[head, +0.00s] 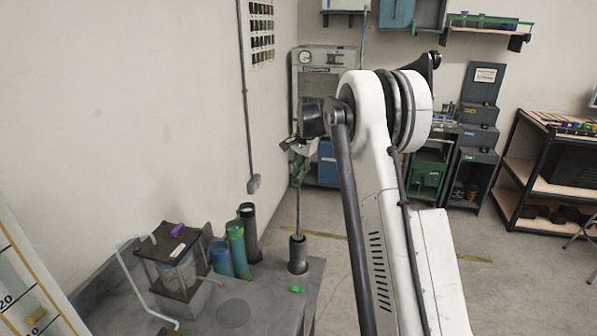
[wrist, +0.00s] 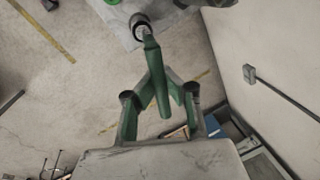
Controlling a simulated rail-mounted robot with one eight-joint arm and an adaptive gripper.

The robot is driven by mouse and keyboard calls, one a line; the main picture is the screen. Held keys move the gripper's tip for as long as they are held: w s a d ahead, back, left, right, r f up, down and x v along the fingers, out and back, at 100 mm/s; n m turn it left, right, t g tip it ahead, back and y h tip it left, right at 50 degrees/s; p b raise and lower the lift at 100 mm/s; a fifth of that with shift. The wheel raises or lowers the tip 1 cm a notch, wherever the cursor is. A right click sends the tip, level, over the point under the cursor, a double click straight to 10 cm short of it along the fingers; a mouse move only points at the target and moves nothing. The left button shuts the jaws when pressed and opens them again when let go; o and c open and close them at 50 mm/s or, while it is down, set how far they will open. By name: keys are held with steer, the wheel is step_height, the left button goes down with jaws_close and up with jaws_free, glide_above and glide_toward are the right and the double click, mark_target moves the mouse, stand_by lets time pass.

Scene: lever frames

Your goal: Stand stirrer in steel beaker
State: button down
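The stirrer (head: 298,208) is a thin upright rod with a green handle, which shows large in the wrist view (wrist: 157,75). My gripper (head: 299,158) is above the bench, with its fingers closed on the handle from both sides in the wrist view (wrist: 160,78). The steel beaker (head: 298,258) looks like a dark grey cylinder, standing upright near the bench's right edge. It also shows beyond the handle in the wrist view (wrist: 139,20). The rod's lower end meets the beaker's mouth; how deep it reaches inside is hidden.
Blue (head: 220,259), green (head: 237,248) and dark (head: 249,230) cylinders stand left of the beaker. A small green item (head: 296,289) lies in front of it. A caged apparatus (head: 172,262) stands farther left. The wall is close behind; open floor lies right of the bench.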

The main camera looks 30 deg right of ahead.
steer(key=b, duration=0.4)
glide_above(299, 199)
steer(key=shift+w+f, duration=0.2)
steer(key=shift+f, duration=3)
steer(key=shift+f+b, duration=2.5)
steer(key=shift+f, duration=1.3)
step_height(299, 199, down, 2)
steer(key=shift+f+b, duration=0.15)
steer(key=shift+b, duration=0.65)
steer(key=c, duration=1.8)
jaws_free()
steer(key=shift+c, duration=0.2)
